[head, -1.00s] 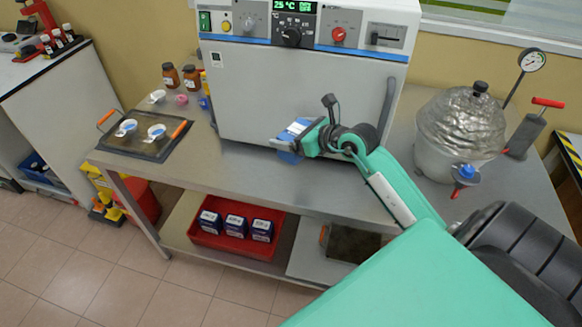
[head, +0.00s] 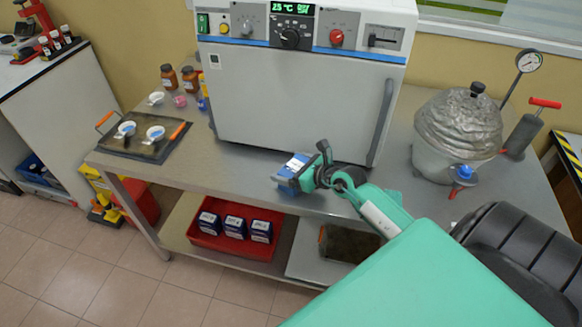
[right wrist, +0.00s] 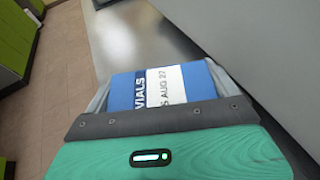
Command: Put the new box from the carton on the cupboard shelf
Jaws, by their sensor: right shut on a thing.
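My right gripper (head: 306,175) is shut on a blue box with a white label (head: 289,172). It holds the box in front of the grey oven's closed door, by the front edge of the steel table. In the right wrist view the same box (right wrist: 170,88) sits between the fingers, and its label reads "VIALS" and "AUG 27". I cannot identify the cupboard shelf or the carton in these views. My left gripper is not in view.
The grey oven (head: 290,105) stands on the steel table (head: 235,170). A red tray (head: 205,238) with several dark blue boxes is on the lower shelf. A foil-covered vessel (head: 458,130) stands right. A dark tray (head: 130,148) with two cups lies left.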

